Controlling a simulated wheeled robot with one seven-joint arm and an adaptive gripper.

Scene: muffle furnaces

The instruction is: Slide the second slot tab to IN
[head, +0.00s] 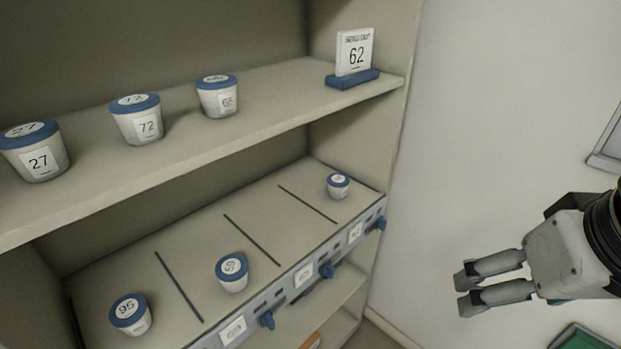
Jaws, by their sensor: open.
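A grey rail (285,285) runs along the front of the lower shelf, with white number labels and blue tabs. Three blue tabs show: one nearest me at the bottom (267,320), one in the middle (326,270) and one at the far right end (379,223). The rail's left part is cut off, so I cannot tell which tab is the second slot's. The IN and OUT marks are too small to read. My gripper (462,293) is open and empty, right of the rail and apart from it, its fingers pointing left.
Dark dividers split the lower shelf (200,245), which holds small blue-lidded jars, including one marked 95 (130,314). The upper shelf (185,165) holds jars 27 (38,152), 72 (138,120), another (218,97) and a card reading 62 (354,52). A white wall (480,130) stands behind my gripper.

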